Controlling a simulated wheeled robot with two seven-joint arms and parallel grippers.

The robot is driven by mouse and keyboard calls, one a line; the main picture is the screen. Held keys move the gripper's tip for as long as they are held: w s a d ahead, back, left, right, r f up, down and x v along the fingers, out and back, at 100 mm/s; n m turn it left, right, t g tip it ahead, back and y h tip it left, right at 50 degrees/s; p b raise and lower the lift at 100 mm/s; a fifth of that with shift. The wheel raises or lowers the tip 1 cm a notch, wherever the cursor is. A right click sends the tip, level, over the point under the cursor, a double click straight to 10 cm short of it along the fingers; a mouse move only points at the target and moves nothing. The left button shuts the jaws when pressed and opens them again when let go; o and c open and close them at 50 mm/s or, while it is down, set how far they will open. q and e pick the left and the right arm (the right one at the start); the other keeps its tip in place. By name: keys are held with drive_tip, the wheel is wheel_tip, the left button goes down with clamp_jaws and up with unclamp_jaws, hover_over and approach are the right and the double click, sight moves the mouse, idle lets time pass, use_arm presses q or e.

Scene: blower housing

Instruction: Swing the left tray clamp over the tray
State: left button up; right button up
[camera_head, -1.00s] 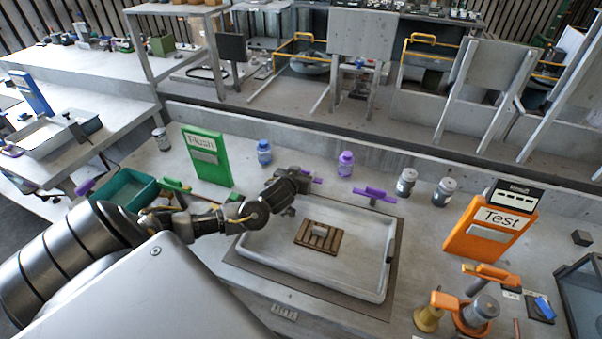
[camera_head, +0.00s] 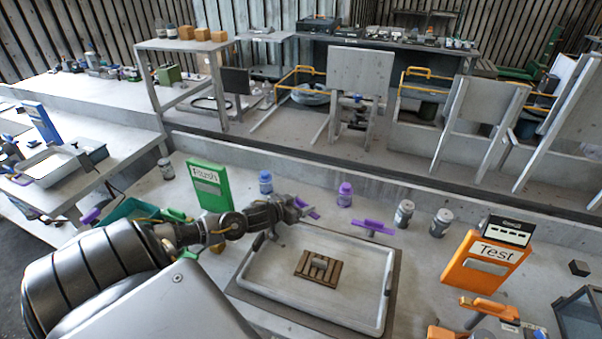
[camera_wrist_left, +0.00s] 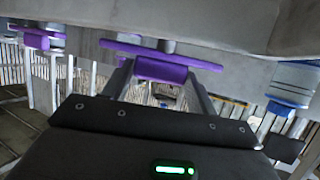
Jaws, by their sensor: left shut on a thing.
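The left tray clamp has a purple handle (camera_head: 308,212) at the far edge of the tray, left of the other clamp. My left gripper (camera_head: 301,204) is shut on this handle and partly hides it. In the left wrist view the purple bar (camera_wrist_left: 165,68) sits between my left gripper's fingers (camera_wrist_left: 160,88). My left wrist hides part of the tray's far left corner. My right gripper is not in view.
The second purple clamp (camera_head: 373,227) stands at the tray's far right. A purple-capped bottle (camera_head: 345,194) and a blue one (camera_head: 265,182) stand behind. A green sign (camera_head: 209,187) is left, an orange Test sign (camera_head: 484,262) right. Grey jars stand between clamp and orange sign.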

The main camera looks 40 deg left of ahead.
use_arm(q)
drive_tip(key=o, duration=1.1)
drive_tip(key=shift+o, duration=1.4)
drive_tip(key=shift+r, duration=0.1)
drive_tip(key=shift+r, duration=0.3)
drive_tip(key=s+d+r+b, duration=0.1)
drive_tip(key=s+d+r, duration=0.8)
drive_tip(key=r, duration=0.3)
drive_tip(key=shift+s+d+b, duration=0.15)
drive_tip(key=shift+s+b, duration=0.2)
drive_tip(key=shift+s, duration=0.35)
drive_tip(key=shift+r, duration=0.1)
